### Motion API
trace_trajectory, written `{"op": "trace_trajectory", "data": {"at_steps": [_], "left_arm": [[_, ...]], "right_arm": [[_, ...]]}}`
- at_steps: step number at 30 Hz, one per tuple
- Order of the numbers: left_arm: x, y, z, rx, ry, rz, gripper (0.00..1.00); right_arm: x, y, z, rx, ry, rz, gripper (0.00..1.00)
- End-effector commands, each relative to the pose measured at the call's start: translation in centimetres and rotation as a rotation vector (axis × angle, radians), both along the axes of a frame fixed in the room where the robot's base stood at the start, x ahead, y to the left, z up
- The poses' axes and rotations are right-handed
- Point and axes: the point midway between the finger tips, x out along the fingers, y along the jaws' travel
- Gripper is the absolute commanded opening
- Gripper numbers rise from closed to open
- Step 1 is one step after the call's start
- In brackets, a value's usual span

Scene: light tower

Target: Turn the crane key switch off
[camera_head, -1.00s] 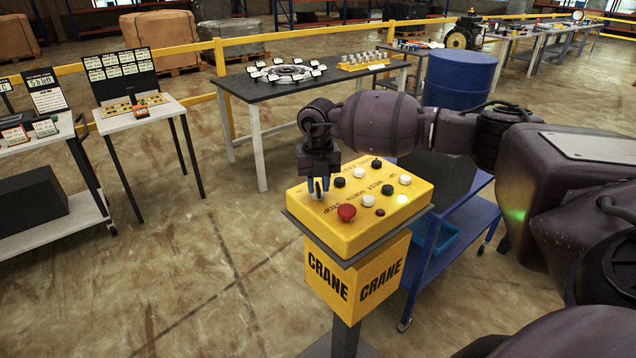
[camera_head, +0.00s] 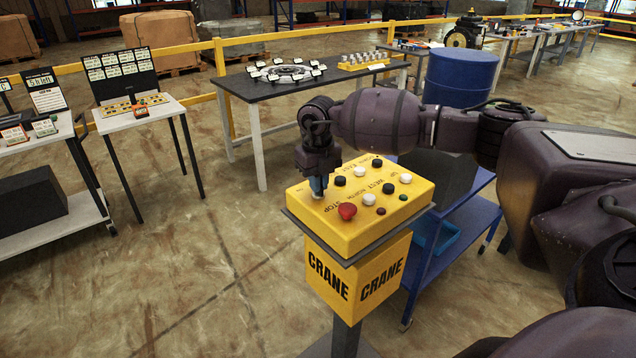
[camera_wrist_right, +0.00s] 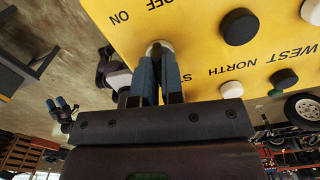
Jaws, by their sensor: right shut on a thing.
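The yellow crane control box (camera_head: 375,224) stands on a post in the middle of the head view. It bears a red stop button (camera_head: 347,211) and several black and white buttons. My right gripper (camera_head: 318,190) points down at the box's left part, its blue fingertips at the top face. In the right wrist view the blue fingers (camera_wrist_right: 158,80) are shut on the key switch (camera_wrist_right: 159,49), a small pale part by the ON and OFF lettering. The fingers cover most of the switch, so its exact angle is hidden.
A blue cart (camera_head: 460,225) stands close behind the box, near a blue drum (camera_head: 458,78). A dark table (camera_head: 250,88) and a white table (camera_head: 150,113) stand farther back and left. The floor left of the box is clear.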

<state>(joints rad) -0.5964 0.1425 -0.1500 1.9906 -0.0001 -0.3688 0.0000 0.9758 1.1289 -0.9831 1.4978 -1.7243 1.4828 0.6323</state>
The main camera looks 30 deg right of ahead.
Motion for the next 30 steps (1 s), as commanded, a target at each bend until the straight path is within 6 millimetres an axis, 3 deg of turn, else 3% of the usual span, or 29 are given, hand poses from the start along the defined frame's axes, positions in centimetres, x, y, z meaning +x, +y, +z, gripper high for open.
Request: {"op": "trace_trajectory", "data": {"at_steps": [18, 30], "left_arm": [[-0.9, 0.1, -2.1, 0.000, 0.025, 0.003, 0.64], [-1.0, 0.1, -2.6, 0.000, 0.030, 0.003, 0.64]], "right_arm": [[0.0, 0.0, 0.0, 0.000, -0.001, 0.534, 0.00], [0.1, 0.0, 0.1, -0.001, -0.003, 0.694, 0.00]]}}
